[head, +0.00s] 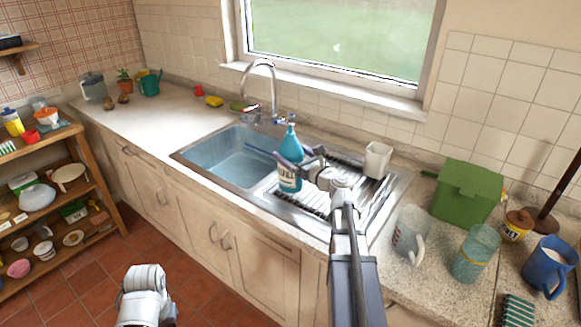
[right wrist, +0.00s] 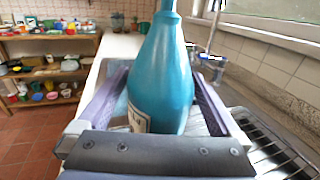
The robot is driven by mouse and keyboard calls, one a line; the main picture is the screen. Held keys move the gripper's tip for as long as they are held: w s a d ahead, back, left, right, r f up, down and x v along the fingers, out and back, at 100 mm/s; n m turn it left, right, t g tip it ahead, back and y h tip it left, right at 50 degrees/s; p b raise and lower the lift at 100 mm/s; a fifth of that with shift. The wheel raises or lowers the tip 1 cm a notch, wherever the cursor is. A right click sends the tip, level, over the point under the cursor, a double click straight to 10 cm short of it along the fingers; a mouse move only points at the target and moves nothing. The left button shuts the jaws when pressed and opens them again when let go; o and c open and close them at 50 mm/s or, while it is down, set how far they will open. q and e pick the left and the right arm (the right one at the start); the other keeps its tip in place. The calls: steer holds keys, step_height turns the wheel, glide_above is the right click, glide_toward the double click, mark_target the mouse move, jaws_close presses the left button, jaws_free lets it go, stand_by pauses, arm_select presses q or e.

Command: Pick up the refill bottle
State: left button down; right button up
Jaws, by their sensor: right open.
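The refill bottle is a teal-blue bottle (head: 292,148) with a narrow neck and a pale label, upright on the sink's drainboard beside the basin. It fills the middle of the right wrist view (right wrist: 162,75), where its base is hidden by my gripper. My right gripper (head: 287,161) is open, with one purple-grey finger on each side of the bottle's body. In the right wrist view a gap shows between the bottle and at least the right finger. Part of my left arm shows at the bottom left of the head view; its gripper is not visible.
The sink basin (head: 229,160) and tap (head: 262,75) lie left of and behind the bottle. A white cup (head: 377,160) stands to its right. The left counter is mostly free.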

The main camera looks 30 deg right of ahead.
steer(key=shift+w, duration=0.15)
steer(key=shift+c, duration=0.2)
jaws_close()
stand_by(0.5)
